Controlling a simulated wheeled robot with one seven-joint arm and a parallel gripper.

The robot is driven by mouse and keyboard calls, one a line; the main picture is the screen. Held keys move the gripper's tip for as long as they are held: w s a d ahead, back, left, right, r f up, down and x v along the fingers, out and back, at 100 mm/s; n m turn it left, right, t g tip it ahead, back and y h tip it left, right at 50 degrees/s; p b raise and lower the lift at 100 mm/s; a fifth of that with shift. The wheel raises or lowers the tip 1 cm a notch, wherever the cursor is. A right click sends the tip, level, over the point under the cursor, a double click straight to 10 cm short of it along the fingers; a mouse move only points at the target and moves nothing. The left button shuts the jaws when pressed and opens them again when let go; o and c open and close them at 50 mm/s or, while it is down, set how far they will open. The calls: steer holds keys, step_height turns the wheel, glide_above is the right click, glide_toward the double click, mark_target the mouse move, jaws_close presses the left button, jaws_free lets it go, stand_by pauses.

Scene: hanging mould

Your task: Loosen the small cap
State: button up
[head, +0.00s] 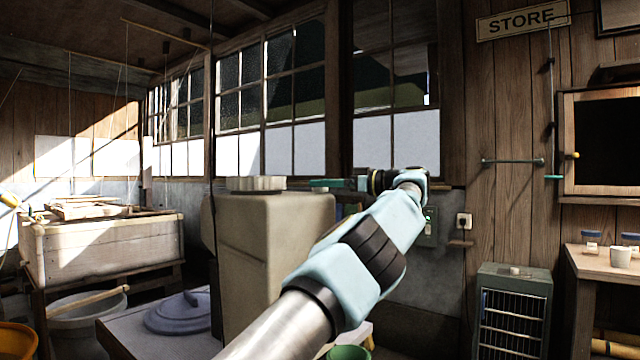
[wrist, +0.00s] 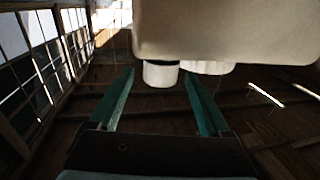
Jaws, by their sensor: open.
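A large beige container (head: 272,235) stands on a low table in the head view. A pale ribbed cap (head: 258,184) shows on its top; I cannot pick out the small cap separately there. In the wrist view the container (wrist: 230,35) hangs in from the top of the picture. The small white cap (wrist: 160,74) juts from it, with a wider pale cap (wrist: 207,67) partly hidden behind it. My gripper (head: 316,184) is level with the container's top, at its right edge. In the wrist view the teal fingers of my gripper (wrist: 159,76) are open, one to each side of the small cap, with visible gaps.
A blue-grey lid (head: 178,312) lies on the table left of the container. A wooden vat (head: 100,245) and a pale tub (head: 85,315) stand farther left. A thin dark line (head: 212,130) hangs just left of the container. A windowed wall (head: 295,90) is behind.

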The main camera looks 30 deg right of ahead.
steer(key=p+v, duration=0.5)
steer(key=v, duration=0.4)
stand_by(0.3)
